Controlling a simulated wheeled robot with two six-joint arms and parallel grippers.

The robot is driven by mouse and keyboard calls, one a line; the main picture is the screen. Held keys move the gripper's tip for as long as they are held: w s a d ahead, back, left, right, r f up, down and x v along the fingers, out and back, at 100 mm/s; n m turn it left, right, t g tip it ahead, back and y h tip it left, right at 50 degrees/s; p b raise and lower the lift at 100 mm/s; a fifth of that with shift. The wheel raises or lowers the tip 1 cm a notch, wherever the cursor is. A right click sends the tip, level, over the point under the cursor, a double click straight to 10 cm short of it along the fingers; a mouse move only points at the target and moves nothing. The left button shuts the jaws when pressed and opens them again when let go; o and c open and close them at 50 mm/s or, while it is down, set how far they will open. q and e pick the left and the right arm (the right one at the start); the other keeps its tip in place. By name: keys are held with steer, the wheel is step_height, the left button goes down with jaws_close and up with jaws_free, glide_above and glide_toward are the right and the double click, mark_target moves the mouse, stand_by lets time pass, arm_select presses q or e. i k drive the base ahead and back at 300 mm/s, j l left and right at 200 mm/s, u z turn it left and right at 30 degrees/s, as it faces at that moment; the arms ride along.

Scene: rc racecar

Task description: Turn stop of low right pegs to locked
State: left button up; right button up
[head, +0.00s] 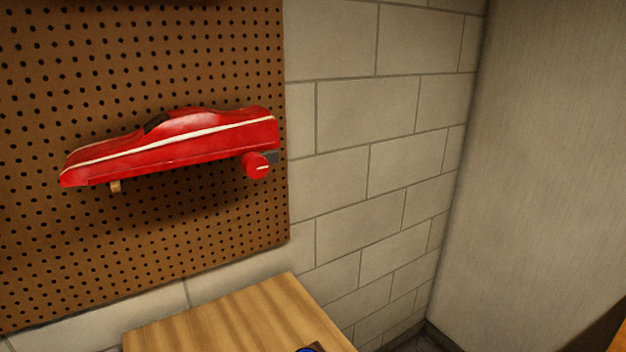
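A red car body (175,145) with a white stripe hangs against the brown pegboard (60,50), its nose to the left and slightly lower. A round red knob (256,166) with a short, nearly level white mark sits under the car's right end. A dark grey block (272,157) shows just behind the knob at its right. A small tan wooden peg (115,186) sticks out under the car's left part. I cannot tell from the knob's mark whether it is locked. Neither of my grippers is in view.
A wooden surface (220,315) lies below the pegboard, with a dark and blue object (310,349) cut off at the bottom edge. A pale block wall (365,110) and a plain grey wall (550,150) are at the right. The space in front of the knob is clear.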

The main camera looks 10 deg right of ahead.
mark_target(256, 166)
steer(key=k+j+z, duration=0.1)
steer(key=k+z, duration=0.25)
steer(key=k+j+z, duration=0.1)
steer(key=z, duration=0.2)
steer(key=k+l+z, duration=0.1)
steer(key=k+z, duration=0.25)
steer(key=k, duration=0.35)
